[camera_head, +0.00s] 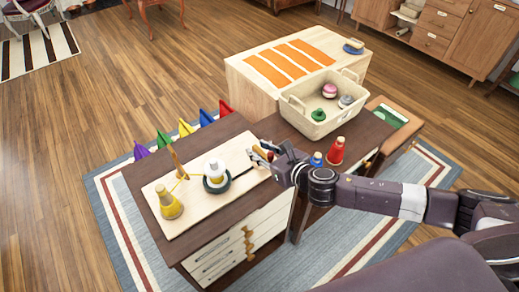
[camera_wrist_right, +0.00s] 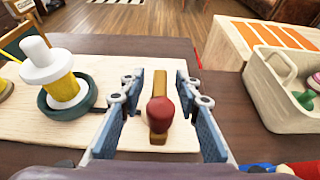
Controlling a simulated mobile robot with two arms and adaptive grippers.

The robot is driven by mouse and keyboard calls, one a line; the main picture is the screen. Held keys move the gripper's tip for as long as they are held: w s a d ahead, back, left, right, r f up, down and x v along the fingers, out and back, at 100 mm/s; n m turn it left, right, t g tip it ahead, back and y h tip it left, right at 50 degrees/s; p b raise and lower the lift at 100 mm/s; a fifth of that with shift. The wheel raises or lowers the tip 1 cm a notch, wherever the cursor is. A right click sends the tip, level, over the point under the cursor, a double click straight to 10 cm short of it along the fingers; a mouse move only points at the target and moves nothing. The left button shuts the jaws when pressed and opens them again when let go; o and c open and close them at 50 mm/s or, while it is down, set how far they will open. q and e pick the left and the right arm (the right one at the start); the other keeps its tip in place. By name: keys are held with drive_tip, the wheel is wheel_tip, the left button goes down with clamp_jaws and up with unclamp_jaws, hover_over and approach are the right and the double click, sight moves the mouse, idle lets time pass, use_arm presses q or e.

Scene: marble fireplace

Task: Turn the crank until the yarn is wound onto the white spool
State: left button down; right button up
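The white spool (camera_head: 215,172) stands upright in a dark green round holder on a pale board (camera_head: 190,221), with yellow yarn around its middle; it also shows in the right wrist view (camera_wrist_right: 42,72). A yellow yarn cone (camera_head: 169,203) stands at the board's left end, near a wooden post (camera_head: 178,163). The crank is a wooden arm with a dark red knob (camera_wrist_right: 160,112) at the board's right end. My right gripper (camera_head: 263,153) is at the crank; in the right wrist view its fingers (camera_wrist_right: 160,90) are open on both sides of the knob, with gaps. My left gripper is out of view.
A cream basket (camera_head: 318,130) with several small items stands right of the board. Blue (camera_head: 316,159) and red (camera_head: 336,151) spools stand close by my right arm. Several coloured pennants (camera_head: 184,127) line the cabinet's far side.

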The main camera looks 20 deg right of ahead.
clamp_jaws()
idle(0.4)
drive_tip(key=shift+a+r+m+h+p, duration=0.15)
drive_tip(key=shift+m+h+p, duration=0.9)
drive_tip(key=shift+p, duration=0.2)
drive_tip(key=shift+m+t+h+p, duration=0.3)
drive_tip(key=shift+m+h+p, duration=0.55)
drive_tip(key=shift+h, duration=0.2)
drive_tip(key=m+h+p, duration=0.2)
drive_tip(key=m+h, duration=0.1)
drive_tip(key=h, duration=0.1)
drive_tip(key=m+g+h+p, duration=0.1)
drive_tip(key=m+h, duration=0.2)
drive_tip(key=shift+f+g, duration=0.2)
drive_tip(key=shift+g, duration=0.2)
drive_tip(key=shift+m+g+h+b, duration=0.35)
drive_tip(key=shift+m+g+h, duration=1.05)
drive_tip(key=shift+m+h, duration=0.5)
